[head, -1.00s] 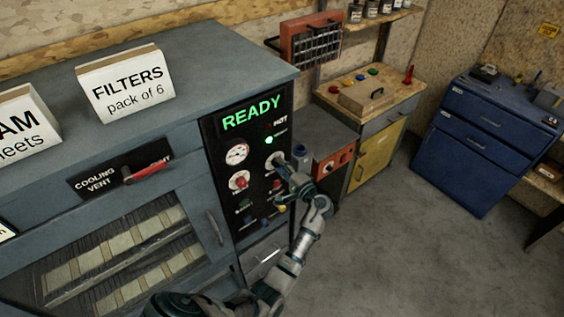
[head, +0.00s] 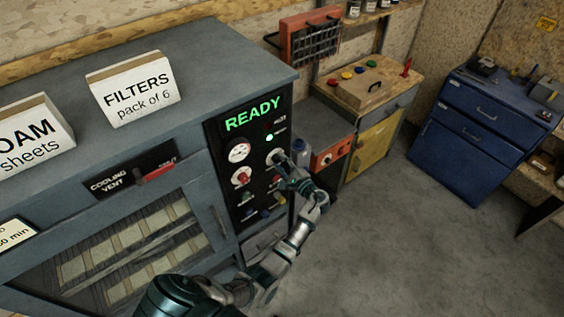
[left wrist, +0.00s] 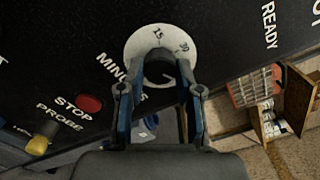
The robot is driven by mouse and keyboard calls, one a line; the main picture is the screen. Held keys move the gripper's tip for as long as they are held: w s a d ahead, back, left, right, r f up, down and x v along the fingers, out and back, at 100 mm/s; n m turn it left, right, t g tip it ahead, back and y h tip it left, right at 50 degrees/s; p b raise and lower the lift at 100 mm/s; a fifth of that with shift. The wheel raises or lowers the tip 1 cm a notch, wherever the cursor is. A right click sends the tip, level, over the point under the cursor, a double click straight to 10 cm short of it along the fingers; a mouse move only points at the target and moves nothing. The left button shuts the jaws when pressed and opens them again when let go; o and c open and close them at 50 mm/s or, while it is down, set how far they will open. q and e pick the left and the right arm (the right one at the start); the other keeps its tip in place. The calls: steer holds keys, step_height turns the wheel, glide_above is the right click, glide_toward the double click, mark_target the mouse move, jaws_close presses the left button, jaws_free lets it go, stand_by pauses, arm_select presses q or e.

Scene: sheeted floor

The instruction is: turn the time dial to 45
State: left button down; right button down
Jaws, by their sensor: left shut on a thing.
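The time dial (left wrist: 136,45) is a white disc with a dark knob on the black panel. In the left wrist view it shows the marks 15 and 30, with the word MINUTES beside it, partly covered by my gripper. My left gripper (left wrist: 160,85) is shut on the knob of this dial. In the head view my left gripper (head: 281,164) is against the right part of the panel, covering much of the dial (head: 274,154). The dial's pointer setting is not clear. My right gripper is not in view.
The panel has a lit green READY sign (head: 253,114), a round gauge (head: 239,152) and a red knob (head: 242,176). A red stop button (left wrist: 88,103) and yellow probe knob (left wrist: 38,145) are near my gripper. Open floor (head: 390,250) lies to the right.

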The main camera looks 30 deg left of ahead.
arm_select(q)
steer(key=shift+a+r, duration=0.1)
steer(key=c, duration=1)
jaws_free()
steer(key=shift+o, duration=1.2)
steer(key=shift+w, duration=0.1)
steer(key=shift+a+f, duration=0.15)
steer(key=shift+f, duration=0.05)
steer(key=v, duration=1.2)
steer(key=shift+w+f, duration=0.1)
